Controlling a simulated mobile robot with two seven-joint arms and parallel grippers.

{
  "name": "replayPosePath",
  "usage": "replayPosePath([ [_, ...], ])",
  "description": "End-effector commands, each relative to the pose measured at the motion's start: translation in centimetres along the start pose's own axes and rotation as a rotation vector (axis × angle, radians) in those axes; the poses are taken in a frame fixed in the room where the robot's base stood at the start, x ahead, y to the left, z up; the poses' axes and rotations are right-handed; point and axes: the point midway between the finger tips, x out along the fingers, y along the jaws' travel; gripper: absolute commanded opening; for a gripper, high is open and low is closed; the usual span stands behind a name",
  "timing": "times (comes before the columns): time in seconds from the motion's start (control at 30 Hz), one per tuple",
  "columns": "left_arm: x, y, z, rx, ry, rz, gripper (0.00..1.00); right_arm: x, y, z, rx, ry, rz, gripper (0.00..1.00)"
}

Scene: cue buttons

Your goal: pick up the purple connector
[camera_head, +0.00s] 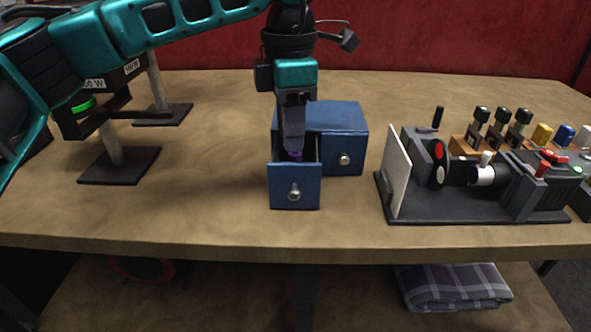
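The purple connector (295,155) shows as a small purple patch inside the open left drawer (294,190) of a blue two-drawer box (335,117). My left gripper (293,148) points straight down into that drawer, with its fingertips at the connector. The fingers cover most of the connector, and the drawer front hides its lower part. I cannot tell whether the fingers are shut on it. My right gripper is not in view.
The right drawer (344,160) is shut. A dark apparatus (480,207) with a white panel, levers and coloured buttons stands at right. Two dark stands (120,165) with posts are at left. A folded plaid cloth (452,287) lies on the lower shelf. The table front is clear.

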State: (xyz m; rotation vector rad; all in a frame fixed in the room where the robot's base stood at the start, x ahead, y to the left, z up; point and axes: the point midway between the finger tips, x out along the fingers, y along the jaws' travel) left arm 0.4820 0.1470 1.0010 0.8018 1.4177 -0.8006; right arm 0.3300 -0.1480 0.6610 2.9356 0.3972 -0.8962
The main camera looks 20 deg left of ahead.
Motion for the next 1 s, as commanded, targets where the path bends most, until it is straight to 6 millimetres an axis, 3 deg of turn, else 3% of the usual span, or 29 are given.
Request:
replayPosePath([
  [0.33,4.6,-0.3,0.6,-0.001,0.001,-0.002,0.34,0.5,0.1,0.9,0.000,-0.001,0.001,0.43],
  [0.67,5.3,-0.3,0.6,-0.002,-0.001,-0.001,0.34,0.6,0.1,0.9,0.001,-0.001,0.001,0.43],
  [1.0,5.2,-0.3,0.6,-0.002,-0.001,-0.001,0.03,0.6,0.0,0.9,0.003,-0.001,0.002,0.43],
])
